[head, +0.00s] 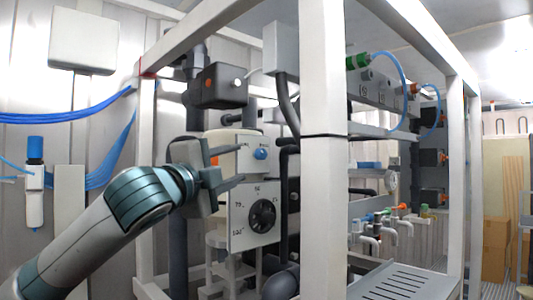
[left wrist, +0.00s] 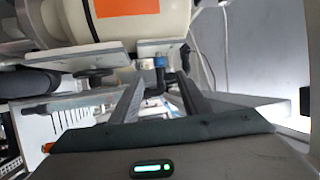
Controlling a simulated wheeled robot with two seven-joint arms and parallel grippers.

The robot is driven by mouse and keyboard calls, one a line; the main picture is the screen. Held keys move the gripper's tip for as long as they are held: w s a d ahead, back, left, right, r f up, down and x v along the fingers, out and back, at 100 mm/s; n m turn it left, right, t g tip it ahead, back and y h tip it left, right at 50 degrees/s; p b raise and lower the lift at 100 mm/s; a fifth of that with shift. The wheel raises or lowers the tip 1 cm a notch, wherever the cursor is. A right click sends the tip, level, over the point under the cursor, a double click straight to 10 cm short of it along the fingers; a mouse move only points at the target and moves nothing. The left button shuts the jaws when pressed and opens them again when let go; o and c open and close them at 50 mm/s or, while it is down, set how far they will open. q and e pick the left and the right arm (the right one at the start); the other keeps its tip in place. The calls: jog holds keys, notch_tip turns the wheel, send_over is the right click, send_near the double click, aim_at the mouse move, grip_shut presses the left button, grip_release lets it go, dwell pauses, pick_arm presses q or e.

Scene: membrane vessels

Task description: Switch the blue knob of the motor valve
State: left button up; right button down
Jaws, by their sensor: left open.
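The motor valve (head: 245,139) is a pale box with a small blue knob (head: 261,154) on its front face, above a white plate with a black dial (head: 262,216). My left gripper (head: 240,163) comes in from the left, its two fingers open and empty, pointing toward the knob side. The fingertips appear just left of the blue knob and apart from it. In the left wrist view the open fingers (left wrist: 160,78) point forward, and a small blue part (left wrist: 160,62), apparently the knob, shows between and beyond their tips. My right gripper is not in view.
A white frame post (head: 323,200) stands right of the valve, and another post (head: 146,180) stands behind my left arm. A dark box (head: 221,86) sits above the valve. Dark pipes run close beside it. A pale cylinder with an orange label (left wrist: 115,8) fills the top of the wrist view.

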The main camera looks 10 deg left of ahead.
aim_at(266, 152)
pick_arm(q)
jog(key=shift+p+x, duration=3.95)
jog(key=shift+x, duration=4.8)
jog(key=shift+a, duration=0.1)
jog(key=c, duration=1.1)
